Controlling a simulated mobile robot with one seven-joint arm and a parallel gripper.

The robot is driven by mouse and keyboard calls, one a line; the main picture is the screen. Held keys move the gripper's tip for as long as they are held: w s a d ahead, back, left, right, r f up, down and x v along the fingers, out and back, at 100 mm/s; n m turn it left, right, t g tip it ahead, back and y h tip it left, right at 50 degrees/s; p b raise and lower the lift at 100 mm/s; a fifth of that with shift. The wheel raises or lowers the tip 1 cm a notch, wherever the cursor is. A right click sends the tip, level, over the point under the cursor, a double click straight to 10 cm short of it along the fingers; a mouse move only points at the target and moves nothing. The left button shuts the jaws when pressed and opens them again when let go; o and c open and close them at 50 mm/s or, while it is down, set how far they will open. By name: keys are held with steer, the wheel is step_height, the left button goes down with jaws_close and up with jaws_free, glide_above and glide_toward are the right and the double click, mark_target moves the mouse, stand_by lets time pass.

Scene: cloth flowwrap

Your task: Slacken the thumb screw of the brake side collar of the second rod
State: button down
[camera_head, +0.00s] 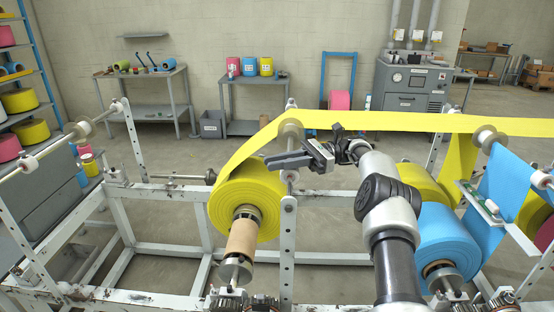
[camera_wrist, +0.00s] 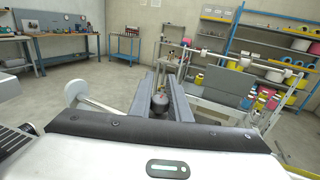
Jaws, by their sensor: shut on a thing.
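My gripper (camera_head: 276,161) reaches left above and behind the big yellow roll (camera_head: 228,208) in the head view. In the wrist view its two long grey fingers lie either side of a small dark knob (camera_wrist: 160,99), and it is shut on that. The knob looks like a thumb screw; the collar under it cannot be made out clearly. The yellow roll sits on a cardboard core (camera_head: 242,238), with a metal collar (camera_head: 236,271) at the near end.
Yellow film (camera_head: 400,121) runs right from a guide roller (camera_head: 291,131) just above my gripper. A perforated white upright (camera_head: 288,235) stands beside the roll. A blue roll (camera_head: 442,243) is right of my arm. A bare rod (camera_head: 72,136) crosses at the left.

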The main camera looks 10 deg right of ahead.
steer(key=shift+g, duration=0.3)
stand_by(0.4)
steer(key=c, duration=1.7)
jaws_free()
steer(key=shift+o, duration=0.2)
steer(key=shift+r, duration=0.1)
step_height(320, 180, up, 10)
steer(key=p, duration=0.1)
steer(key=shift+p, duration=0.4)
